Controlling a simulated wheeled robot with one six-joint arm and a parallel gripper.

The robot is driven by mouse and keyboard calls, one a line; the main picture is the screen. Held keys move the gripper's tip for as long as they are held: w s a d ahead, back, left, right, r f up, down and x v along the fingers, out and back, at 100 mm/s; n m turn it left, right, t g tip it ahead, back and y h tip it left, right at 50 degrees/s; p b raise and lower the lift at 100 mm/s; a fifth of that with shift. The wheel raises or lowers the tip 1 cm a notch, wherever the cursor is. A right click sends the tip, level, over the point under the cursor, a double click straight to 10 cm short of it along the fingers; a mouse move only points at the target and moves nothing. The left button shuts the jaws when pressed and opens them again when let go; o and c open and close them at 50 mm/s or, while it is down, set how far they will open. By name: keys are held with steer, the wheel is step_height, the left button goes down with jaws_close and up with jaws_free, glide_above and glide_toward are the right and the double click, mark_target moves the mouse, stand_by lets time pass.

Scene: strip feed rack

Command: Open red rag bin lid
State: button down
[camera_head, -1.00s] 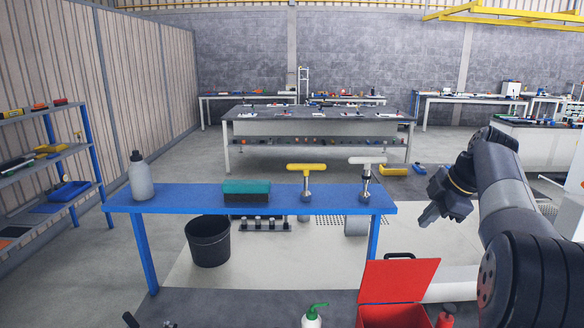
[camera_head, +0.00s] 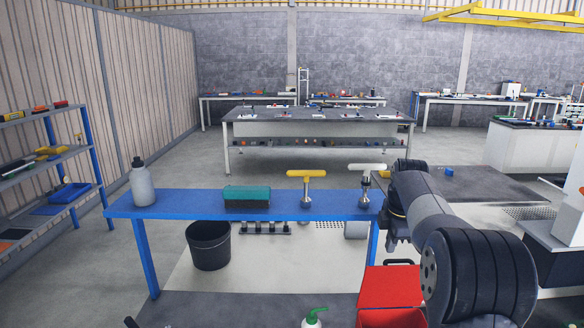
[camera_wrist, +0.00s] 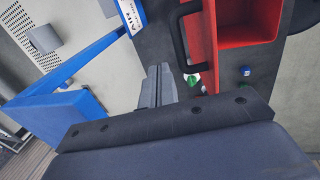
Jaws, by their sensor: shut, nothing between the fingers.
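The red rag bin (camera_head: 372,318) stands at the bottom edge of the head view, cut off by the frame. Its red lid (camera_head: 390,286) is raised and stands tilted up at the far side, with a black handle behind its top edge. In the wrist view the red bin (camera_wrist: 250,38) shows its hollow inside, and the black handle (camera_wrist: 180,35) is at its left. My gripper (camera_wrist: 157,82) is shut and empty, apart from the handle. In the head view it is largely hidden by my arm, above and behind the lid.
A blue bench (camera_head: 170,206) stands beyond the bin, carrying a grey bottle (camera_head: 142,187), a teal block (camera_head: 246,196) and two T-handled tools. A green-capped bottle (camera_head: 314,317) is left of the bin. A black bucket (camera_head: 208,245) stands under the bench.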

steer(key=shift+x, duration=1)
steer(key=shift+s, duration=0.1)
